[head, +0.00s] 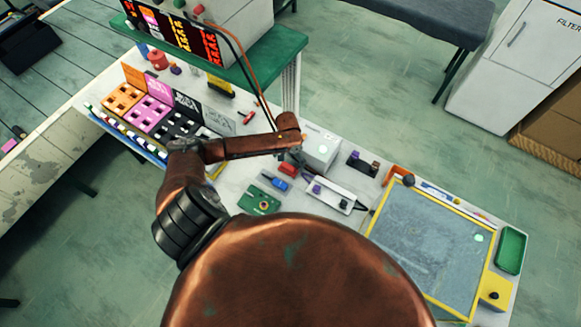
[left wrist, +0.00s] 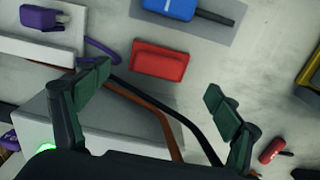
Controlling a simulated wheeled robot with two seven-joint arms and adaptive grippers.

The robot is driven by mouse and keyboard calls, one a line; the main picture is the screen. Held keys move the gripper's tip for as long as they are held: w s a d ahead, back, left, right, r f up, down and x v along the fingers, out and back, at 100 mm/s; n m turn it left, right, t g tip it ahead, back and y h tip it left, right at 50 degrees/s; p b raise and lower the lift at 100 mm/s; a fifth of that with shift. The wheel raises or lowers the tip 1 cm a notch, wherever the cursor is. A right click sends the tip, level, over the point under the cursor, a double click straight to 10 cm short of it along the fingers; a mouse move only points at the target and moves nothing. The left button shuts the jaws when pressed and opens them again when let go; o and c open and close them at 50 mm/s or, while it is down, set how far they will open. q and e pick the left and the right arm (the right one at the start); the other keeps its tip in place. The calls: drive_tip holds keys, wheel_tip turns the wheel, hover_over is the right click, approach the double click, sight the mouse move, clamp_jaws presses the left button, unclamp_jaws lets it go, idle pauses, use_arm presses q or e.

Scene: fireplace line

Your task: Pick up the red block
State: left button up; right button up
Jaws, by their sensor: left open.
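The red block (head: 288,169) lies flat on the white worktop, close to a blue piece. In the left wrist view the red block (left wrist: 160,62) shows whole, just beyond the fingertips and between their lines. My left gripper (head: 297,155) is over the worktop beside the block, next to a white box. Its two dark green fingers (left wrist: 158,92) are spread wide in the left wrist view, with nothing between them. The block is apart from both fingers. My right gripper is in neither view.
The white box (head: 321,149) stands right of the gripper, and dark and orange cables run past the fingers. A blue piece (left wrist: 182,8) on a grey patch and a purple plug (left wrist: 42,18) lie near the block. A green shelf (head: 215,62) overhangs the worktop's back.

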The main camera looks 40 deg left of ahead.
sight(288, 166)
use_arm(q)
wheel_tip(288, 166, down, 4)
drive_tip(key=shift+d+r, duration=0.1)
drive_tip(key=shift+r, duration=0.1)
drive_tip(key=shift+f, duration=0.85)
drive_tip(key=c, duration=1.4)
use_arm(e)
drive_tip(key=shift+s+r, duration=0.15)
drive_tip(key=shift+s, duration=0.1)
